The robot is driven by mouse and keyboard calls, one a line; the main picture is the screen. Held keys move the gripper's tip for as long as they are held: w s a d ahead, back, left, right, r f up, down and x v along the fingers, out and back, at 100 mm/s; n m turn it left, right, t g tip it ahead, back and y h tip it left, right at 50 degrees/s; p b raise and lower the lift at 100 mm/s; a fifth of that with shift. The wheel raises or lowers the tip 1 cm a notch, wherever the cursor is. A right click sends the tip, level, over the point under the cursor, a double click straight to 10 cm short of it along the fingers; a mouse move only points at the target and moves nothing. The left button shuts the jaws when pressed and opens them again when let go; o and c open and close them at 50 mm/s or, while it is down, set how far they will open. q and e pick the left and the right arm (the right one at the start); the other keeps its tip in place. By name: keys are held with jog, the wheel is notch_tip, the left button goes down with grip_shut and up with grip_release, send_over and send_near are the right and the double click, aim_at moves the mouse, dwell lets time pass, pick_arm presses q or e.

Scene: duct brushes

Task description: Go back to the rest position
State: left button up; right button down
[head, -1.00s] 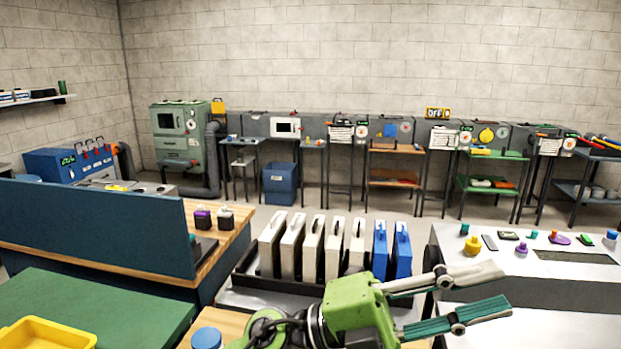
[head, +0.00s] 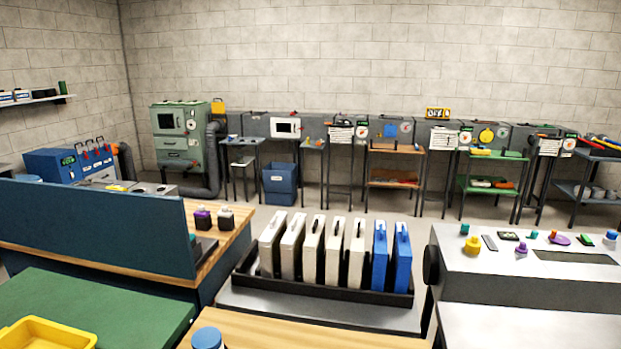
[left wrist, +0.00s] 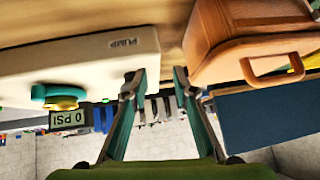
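My left gripper (left wrist: 160,85) shows in the left wrist view, with a green body and two dark green fingers. Its fingers are apart, and nothing is held between them. A pale box marked PUMP (left wrist: 80,62) lies to the left of the fingers in that view. An orange-brown case with a handle (left wrist: 235,45) lies to the right. I cannot tell whether the fingers touch either one. Neither gripper shows in the head view. My right gripper is in no view.
A black rack (head: 330,289) holds several white and blue cases in the middle. A grey bench (head: 490,288) with small coloured parts stands at the right. A blue partition (head: 95,228) and a yellow tray (head: 50,333) are at the left. Floor is clear before the back-wall stations.

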pick_arm(q)
jog(key=s+a+f+g, duration=0.1)
jog(key=s+f+g, duration=0.15)
jog(key=s, duration=0.45)
jog(key=s+a+f+g, duration=0.1)
jog(key=s+f+g, duration=0.15)
jog(key=s, duration=0.35)
notch_tip(320, 180, down, 34)
jog(key=s+g+b, duration=0.1)
jog(key=s+b, duration=0.2)
jog(key=b, duration=0.3)
jog(key=s+a+f+b, duration=0.1)
jog(key=s+f+b, duration=0.1)
jog(key=s+f, duration=0.6)
jog(key=s+a+f+g+b, duration=0.1)
jog(key=s+f+b, duration=0.1)
jog(key=s+f, duration=0.6)
notch_tip(320, 180, down, 3)
jog(key=shift+s+a+f+m+g, duration=0.15)
jog(key=shift+s+a+m+g, duration=0.15)
jog(key=shift+a, duration=0.05)
